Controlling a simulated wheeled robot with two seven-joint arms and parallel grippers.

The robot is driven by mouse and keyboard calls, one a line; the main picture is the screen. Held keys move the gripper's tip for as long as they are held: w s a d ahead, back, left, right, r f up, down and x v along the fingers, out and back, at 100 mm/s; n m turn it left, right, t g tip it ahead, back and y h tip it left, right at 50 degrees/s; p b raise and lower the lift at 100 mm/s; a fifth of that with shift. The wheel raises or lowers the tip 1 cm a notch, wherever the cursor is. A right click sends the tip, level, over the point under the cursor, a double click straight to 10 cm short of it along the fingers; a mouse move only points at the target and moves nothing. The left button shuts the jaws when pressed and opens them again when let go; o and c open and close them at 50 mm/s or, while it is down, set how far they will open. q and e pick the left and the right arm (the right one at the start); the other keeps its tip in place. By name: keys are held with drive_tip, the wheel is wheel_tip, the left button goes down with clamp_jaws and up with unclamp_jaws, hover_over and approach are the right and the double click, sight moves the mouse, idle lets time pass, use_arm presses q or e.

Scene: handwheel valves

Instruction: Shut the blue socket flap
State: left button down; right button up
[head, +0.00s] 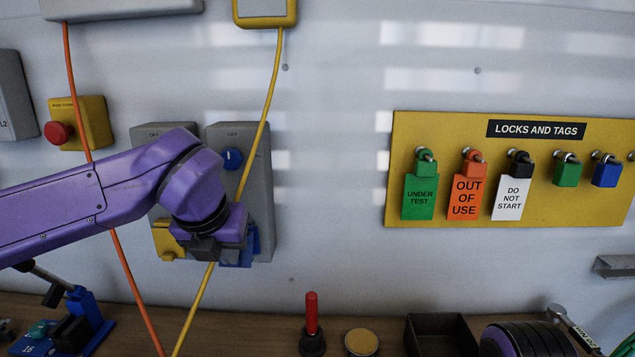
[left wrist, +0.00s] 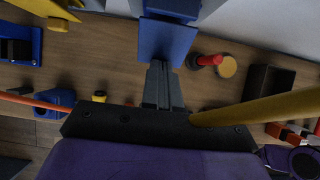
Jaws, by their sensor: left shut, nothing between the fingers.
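The blue socket flap (head: 252,243) is at the foot of the right grey switch box (head: 259,190), partly hidden behind my left gripper (head: 205,250). In the left wrist view the flap (left wrist: 167,42) is a blue plate standing out just past the tips of my left gripper (left wrist: 160,66). The gripper is shut and empty. Its tips overlap the flap's edge in that view; I cannot tell whether they touch it.
A yellow socket (head: 168,241) sits left of the gripper. A yellow cable (head: 262,120) and an orange cable (head: 75,95) hang close by. A red-handled tool (head: 312,315) and a dark tray (head: 440,335) stand on the bench below.

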use_arm(q)
drive_tip(key=shift+b+x, duration=0.35)
drive_tip(key=shift+x, duration=0.6)
drive_tip(key=shift+r, duration=0.1)
drive_tip(key=r+p, duration=0.1)
drive_tip(key=r, duration=0.1)
drive_tip(key=r+p, duration=0.1)
drive_tip(key=p, duration=0.1)
drive_tip(key=shift+s+r, duration=0.35)
drive_tip(key=shift+r, duration=0.05)
